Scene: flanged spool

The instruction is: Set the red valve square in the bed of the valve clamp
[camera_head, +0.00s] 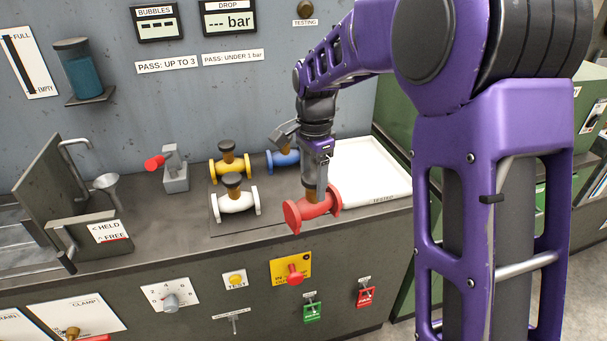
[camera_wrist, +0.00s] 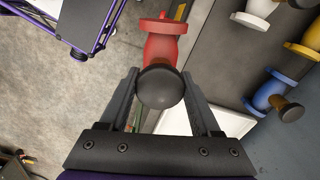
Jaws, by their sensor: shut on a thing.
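The red valve (camera_head: 311,208) has a round flange at each end. My gripper (camera_head: 313,186) is shut on its upright stem and holds it over the bench's front edge. In the wrist view the red valve (camera_wrist: 160,47) shows beyond its black knob (camera_wrist: 160,87), which sits between the fingers of my gripper (camera_wrist: 163,80). Whether the valve touches the bench is unclear. A dark metal fixture (camera_head: 92,238) labelled HELD and FREE stands at the far left beside a raised plate; it may be the valve clamp. Its bed is not clearly visible.
White (camera_head: 236,203), yellow (camera_head: 229,168) and blue (camera_head: 282,160) valves stand left of my gripper. A white tray (camera_head: 385,190) lies right. A grey block with a red lever (camera_head: 174,172) and a funnel (camera_head: 107,188) stand towards the left.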

